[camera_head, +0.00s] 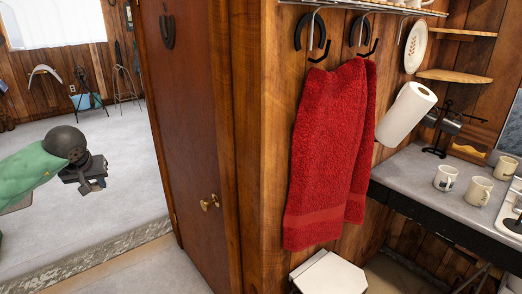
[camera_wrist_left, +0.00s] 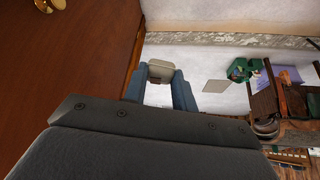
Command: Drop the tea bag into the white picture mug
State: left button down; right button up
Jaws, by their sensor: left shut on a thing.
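My left gripper (camera_head: 91,182) is at the left of the head view, in front of the pale floor, well away from the counter. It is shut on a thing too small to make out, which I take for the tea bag. A white mug with a dark mark on its side (camera_head: 444,179) stands upright on the grey counter (camera_head: 413,166), far to the right; it looks like the picture mug. The left wrist view shows the dark gripper body (camera_wrist_left: 150,150) but no clear tea bag. My right gripper is out of view.
A cream mug (camera_head: 479,191) and another mug (camera_head: 505,168) stand beside the white one. A paper towel roll (camera_head: 406,112) and red towel (camera_head: 330,150) hang left of them. A brown door (camera_head: 188,130) and wooden wall separate my left gripper from the counter. A white-topped stool (camera_head: 328,274) stands below.

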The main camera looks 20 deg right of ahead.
aim_at(443, 186)
jog(key=l+u, duration=0.1)
jog(key=u, duration=0.7)
jog(key=k+l+u, duration=0.1)
jog(key=u, duration=0.25)
jog(key=k+u, duration=0.1)
jog(key=u, duration=0.3)
jog(key=k+l+u, duration=0.25)
jog(key=k, duration=0.35)
jog(key=k+z, duration=0.2)
jog(key=z, duration=0.2)
jog(key=k+z, duration=0.2)
jog(key=z, duration=0.25)
jog(key=k+l+z, duration=0.15)
jog(key=z, duration=0.25)
